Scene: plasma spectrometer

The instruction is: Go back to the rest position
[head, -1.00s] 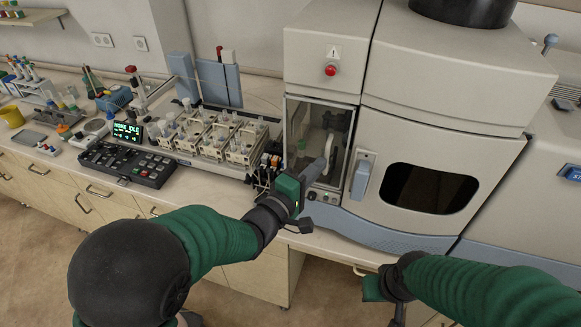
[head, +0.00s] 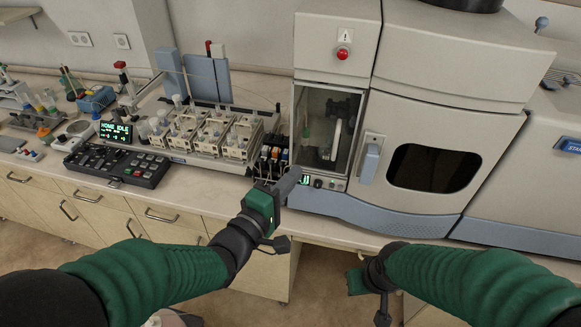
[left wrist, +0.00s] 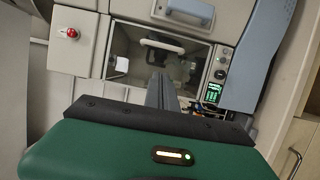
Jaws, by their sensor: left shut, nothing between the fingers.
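My left gripper (head: 289,181) is shut and empty in the head view. It is in front of the lower left corner of the spectrometer's small glass-fronted compartment (head: 322,130). In the left wrist view its shut fingers (left wrist: 160,92) point at that compartment (left wrist: 150,58). My right gripper (head: 366,292) is low at the bottom right, in front of the bench edge. Its fingertips cannot be made out.
The spectrometer (head: 450,90) fills the right side, with a dark window (head: 432,169) and a red button (head: 343,54). An autosampler with vial racks (head: 212,134), a control panel (head: 117,163) and a display (head: 116,132) stand on the bench (head: 215,182). Room in front of the bench is free.

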